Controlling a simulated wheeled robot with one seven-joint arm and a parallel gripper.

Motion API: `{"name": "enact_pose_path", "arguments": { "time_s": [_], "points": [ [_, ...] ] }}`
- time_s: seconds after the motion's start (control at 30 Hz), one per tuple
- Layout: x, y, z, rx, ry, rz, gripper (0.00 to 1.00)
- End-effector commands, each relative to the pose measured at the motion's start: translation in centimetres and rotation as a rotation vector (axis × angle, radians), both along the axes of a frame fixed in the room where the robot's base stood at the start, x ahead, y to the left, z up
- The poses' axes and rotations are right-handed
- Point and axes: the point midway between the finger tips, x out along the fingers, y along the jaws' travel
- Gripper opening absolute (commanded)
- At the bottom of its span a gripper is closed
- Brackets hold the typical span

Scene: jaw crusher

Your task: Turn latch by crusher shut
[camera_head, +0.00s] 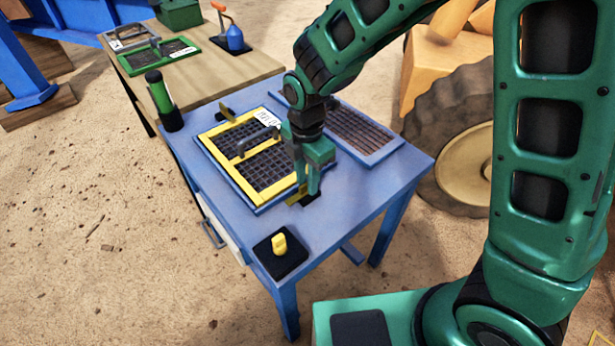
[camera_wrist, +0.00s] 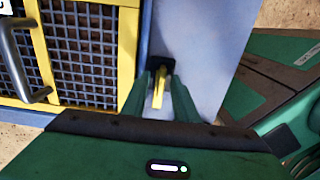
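A small yellow latch (camera_wrist: 158,92) on a black base sits on the blue table beside a yellow-framed mesh screen (camera_wrist: 128,55). In the wrist view the latch runs roughly parallel to the frame's edge and does not cross it. My gripper (camera_wrist: 160,82) reaches down with a finger on each side of the latch. The fingers stand apart, with a narrow gap showing beside the latch. In the head view my gripper (camera_head: 308,198) is at the near right corner of the screen (camera_head: 223,176) and partly hides the latch (camera_head: 295,199).
Another latch (camera_head: 226,115) is at the screen's far side. A yellow knob on a black base (camera_head: 280,243) stands at the table's near corner. A blue-framed grate (camera_head: 375,150) lies to the right, a green cylinder (camera_head: 159,95) at the left edge. The screen has a grey handle (camera_head: 258,138).

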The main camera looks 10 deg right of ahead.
Motion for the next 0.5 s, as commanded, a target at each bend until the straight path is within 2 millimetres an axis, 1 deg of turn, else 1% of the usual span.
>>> {"name": "enact_pose_path", "arguments": {
  "time_s": [0.1, 0.17, 0.2, 0.23, 0.33, 0.37, 0.5],
  "points": [
    [-0.01, -0.01, 0.01, 0.000, 0.000, 0.000, 0.27],
    [0.00, -0.01, 0.02, 0.000, 0.000, 0.000, 0.12],
    [0.00, -0.01, 0.02, 0.000, 0.000, 0.000, 0.03],
    [0.00, -0.01, 0.02, 0.000, 0.000, 0.000, 0.00],
    [0.04, 0.01, 0.04, 0.001, -0.001, 0.000, 0.00],
    [0.04, -0.44, 0.05, 0.001, -0.001, -0.002, 0.00],
    [0.15, -0.19, 0.07, 0.002, -0.002, -0.009, 0.00]
  ]
}}
